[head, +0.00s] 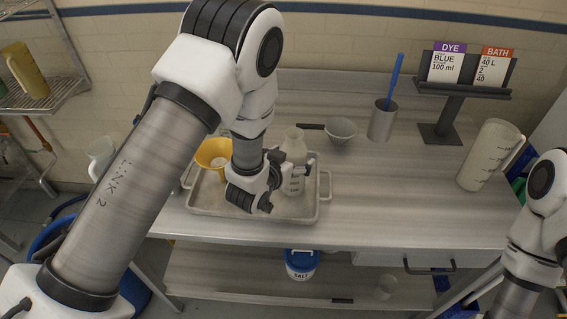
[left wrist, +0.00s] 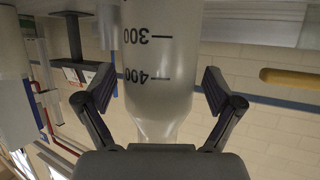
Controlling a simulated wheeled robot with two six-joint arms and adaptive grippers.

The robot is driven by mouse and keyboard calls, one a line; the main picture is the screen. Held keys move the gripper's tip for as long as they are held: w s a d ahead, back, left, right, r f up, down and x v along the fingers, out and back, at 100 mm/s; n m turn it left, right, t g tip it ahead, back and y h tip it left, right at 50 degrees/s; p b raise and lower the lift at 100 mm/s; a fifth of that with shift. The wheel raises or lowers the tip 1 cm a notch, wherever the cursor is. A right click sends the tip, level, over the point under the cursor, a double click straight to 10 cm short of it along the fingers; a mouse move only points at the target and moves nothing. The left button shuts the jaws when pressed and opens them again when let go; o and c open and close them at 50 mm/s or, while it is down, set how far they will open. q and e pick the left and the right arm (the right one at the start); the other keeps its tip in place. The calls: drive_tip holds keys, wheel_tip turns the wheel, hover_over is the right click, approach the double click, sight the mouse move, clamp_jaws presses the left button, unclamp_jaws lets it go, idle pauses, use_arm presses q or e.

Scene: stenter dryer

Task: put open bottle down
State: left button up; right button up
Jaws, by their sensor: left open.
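A translucent white bottle (head: 293,150) with dark volume marks stands upright in or just above the grey metal tray (head: 326,187); its base is partly hidden, so contact with the tray is unclear. In the left wrist view, which shows it upside down, the bottle (left wrist: 160,60) with marks 300 and 400 lies between my left fingers. My left gripper (head: 287,168) is open around the bottle, and the wrist view shows gaps beside both fingers (left wrist: 160,85). My right arm shows at the right edge, but its gripper is out of view.
A yellow funnel-like vessel (head: 212,152) sits at the tray's left. A large measuring jug (head: 489,155) stands right. The table's front right is clear.

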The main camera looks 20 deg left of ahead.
use_arm(q)
drive_tip(key=p+v, duration=0.2)
drive_tip(key=v, duration=0.9)
drive_tip(key=shift+s, duration=0.15)
drive_tip(key=shift+d, duration=0.1)
